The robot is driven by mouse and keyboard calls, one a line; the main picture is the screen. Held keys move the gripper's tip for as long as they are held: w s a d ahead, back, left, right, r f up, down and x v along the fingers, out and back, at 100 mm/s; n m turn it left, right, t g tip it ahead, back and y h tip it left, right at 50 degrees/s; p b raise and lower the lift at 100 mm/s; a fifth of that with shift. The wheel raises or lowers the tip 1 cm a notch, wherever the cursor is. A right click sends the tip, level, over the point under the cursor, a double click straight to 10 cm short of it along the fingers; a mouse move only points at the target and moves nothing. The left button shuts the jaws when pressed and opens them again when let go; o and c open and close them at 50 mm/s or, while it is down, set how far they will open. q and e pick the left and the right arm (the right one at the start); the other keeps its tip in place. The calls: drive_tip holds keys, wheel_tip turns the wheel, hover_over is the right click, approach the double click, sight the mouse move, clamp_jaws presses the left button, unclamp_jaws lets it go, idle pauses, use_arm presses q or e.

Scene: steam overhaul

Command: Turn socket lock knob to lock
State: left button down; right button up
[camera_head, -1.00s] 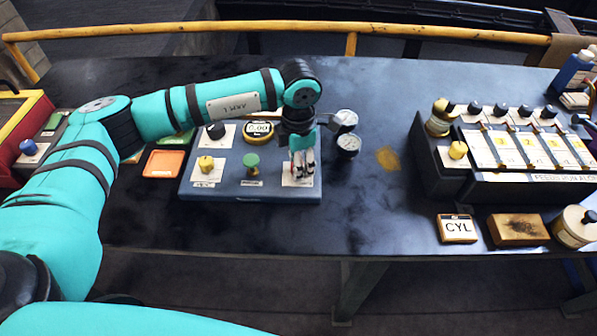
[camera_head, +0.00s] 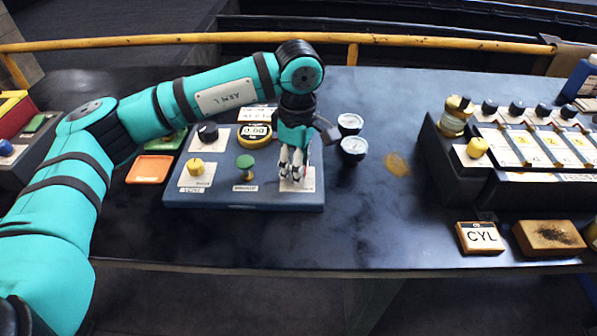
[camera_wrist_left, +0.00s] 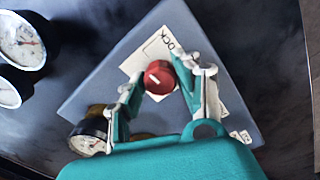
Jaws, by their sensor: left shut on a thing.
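The socket lock knob is a red round knob (camera_wrist_left: 159,77) with a pale pointer line, on a white label plate lettered in part "OCK" in the left wrist view. It stands at the right end of a blue-grey panel (camera_head: 240,200). My left gripper (camera_head: 290,175) points down over that plate. In the left wrist view its two fingers (camera_wrist_left: 162,82) stand on either side of the knob and are closed on it. In the head view the fingers mostly hide the knob. My right gripper is in neither view.
The panel also holds a yellow knob (camera_head: 196,167), a green knob (camera_head: 245,162), a black knob (camera_head: 208,131) and a round yellow-rimmed display (camera_head: 254,134). Two gauges (camera_head: 352,148) stand just right of my gripper. An orange tray (camera_head: 150,169) lies left. The table's middle is clear.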

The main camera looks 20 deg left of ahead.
use_arm(q)
drive_tip(key=shift+r+m, duration=0.1)
drive_tip(key=shift+m, duration=0.4)
drive_tip(key=c, duration=0.9)
unclamp_jaws()
drive_tip(key=shift+c, duration=0.2)
wheel_tip(320, 180, up, 12)
